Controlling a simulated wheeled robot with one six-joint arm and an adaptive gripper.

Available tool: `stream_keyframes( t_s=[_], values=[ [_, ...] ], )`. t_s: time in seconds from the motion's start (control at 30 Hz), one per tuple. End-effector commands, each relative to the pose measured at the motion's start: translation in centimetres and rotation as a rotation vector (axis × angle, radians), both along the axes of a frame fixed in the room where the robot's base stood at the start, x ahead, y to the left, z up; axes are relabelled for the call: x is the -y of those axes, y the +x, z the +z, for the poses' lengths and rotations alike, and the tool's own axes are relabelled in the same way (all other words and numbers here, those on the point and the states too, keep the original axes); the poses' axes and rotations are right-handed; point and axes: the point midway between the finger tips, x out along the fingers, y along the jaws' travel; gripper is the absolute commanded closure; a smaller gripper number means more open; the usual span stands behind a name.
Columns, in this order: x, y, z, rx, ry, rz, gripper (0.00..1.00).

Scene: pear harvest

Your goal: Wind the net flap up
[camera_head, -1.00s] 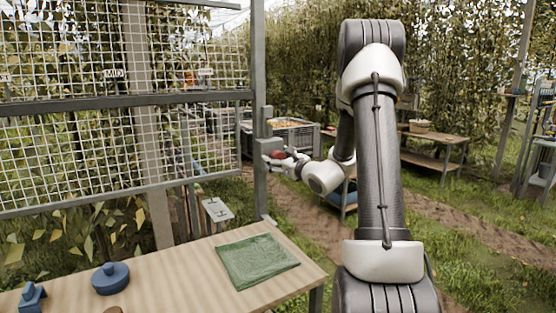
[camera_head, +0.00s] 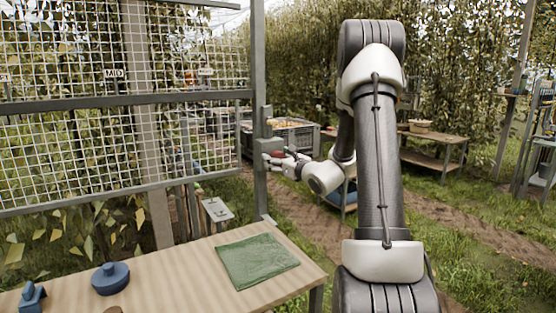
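The net flap (camera_head: 72,143) is a white wire grid in a grey frame at the left. Its lower edge hangs above the wooden table, and a grey bar crosses it at mid-height. A grey post (camera_head: 260,200) stands at its right side and carries a small grey box (camera_head: 263,146). My gripper (camera_head: 276,159) is at this box, on its right side. A small red part shows at the fingers, perhaps a crank knob. The fingers are too small and too overlapped to tell whether they are closed on it.
A wooden table (camera_head: 190,262) in front holds a folded green cloth (camera_head: 257,261), a round blue object (camera_head: 110,278) and a smaller blue object (camera_head: 32,297). Behind the post stands a grey crate (camera_head: 300,138) with yellowish fruit. A wooden bench (camera_head: 432,160) stands further right.

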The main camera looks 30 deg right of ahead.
Motion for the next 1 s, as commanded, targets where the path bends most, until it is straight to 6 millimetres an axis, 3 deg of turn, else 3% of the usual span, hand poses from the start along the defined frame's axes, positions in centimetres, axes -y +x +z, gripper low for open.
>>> stream_keyframes(
  t_s=[0.37, 0.8, 1.0],
  values=[
    [0.2, -0.9, 0.0, -0.001, -0.001, -0.002, 0.28],
    [1.1, -9.8, 0.0, 0.001, 0.000, -0.004, 0.28],
    [1.2, -11.7, -0.1, 0.000, -0.001, -0.001, 0.28]
  ],
)
